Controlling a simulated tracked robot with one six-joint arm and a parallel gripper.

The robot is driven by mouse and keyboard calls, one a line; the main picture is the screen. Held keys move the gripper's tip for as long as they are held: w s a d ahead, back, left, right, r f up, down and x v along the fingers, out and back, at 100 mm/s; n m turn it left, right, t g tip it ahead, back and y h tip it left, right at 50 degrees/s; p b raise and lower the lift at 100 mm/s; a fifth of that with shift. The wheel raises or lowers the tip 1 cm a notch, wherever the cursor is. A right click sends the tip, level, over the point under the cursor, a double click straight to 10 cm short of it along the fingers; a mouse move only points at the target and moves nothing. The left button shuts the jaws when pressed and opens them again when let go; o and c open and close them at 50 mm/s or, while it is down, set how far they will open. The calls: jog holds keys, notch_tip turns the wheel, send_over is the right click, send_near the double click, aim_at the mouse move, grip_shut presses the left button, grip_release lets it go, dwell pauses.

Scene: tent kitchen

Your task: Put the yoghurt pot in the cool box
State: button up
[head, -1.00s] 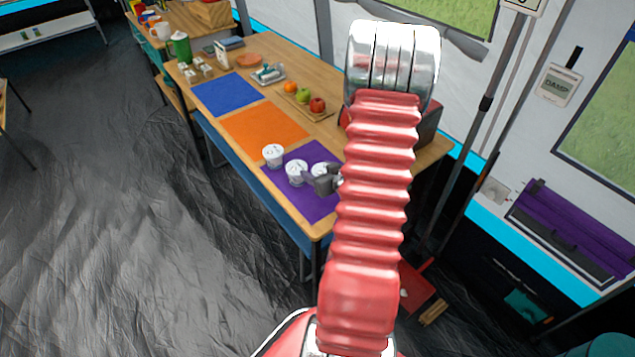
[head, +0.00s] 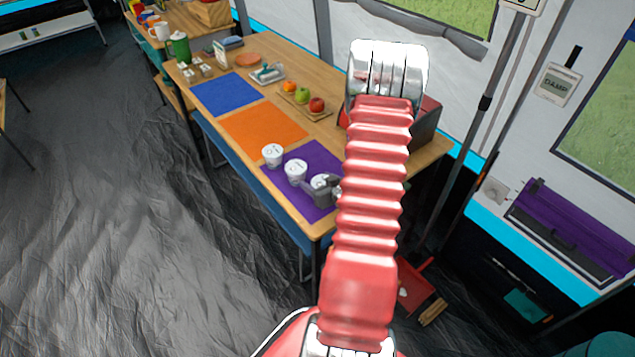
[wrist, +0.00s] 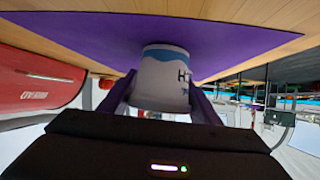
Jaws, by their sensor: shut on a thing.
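Three white pots with pale lids stand in a row at the table's near edge. My gripper (head: 318,190) is shut on the right-hand yoghurt pot (head: 319,180), over the purple mat (head: 309,206). In the wrist view this pot (wrist: 165,78) sits between the two fingers, with blue and dark print on its side. The middle pot (head: 295,172) stands close to the left of my gripper, and another pot (head: 272,155) is farther left. A red box (head: 428,120) is partly hidden behind my arm; I cannot tell whether it is the cool box.
The red box also fills the left of the wrist view (wrist: 35,82).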

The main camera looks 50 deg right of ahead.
jog(key=shift+f, duration=0.1)
jog(key=o, duration=1.1)
jog(key=shift+o, duration=0.2)
jog(key=shift+s+r, duration=0.2)
jog(key=shift+s, duration=0.05)
jog(key=v, duration=1.1)
jog(key=shift+s+a+r, duration=0.1)
jog(key=shift+s, duration=0.1)
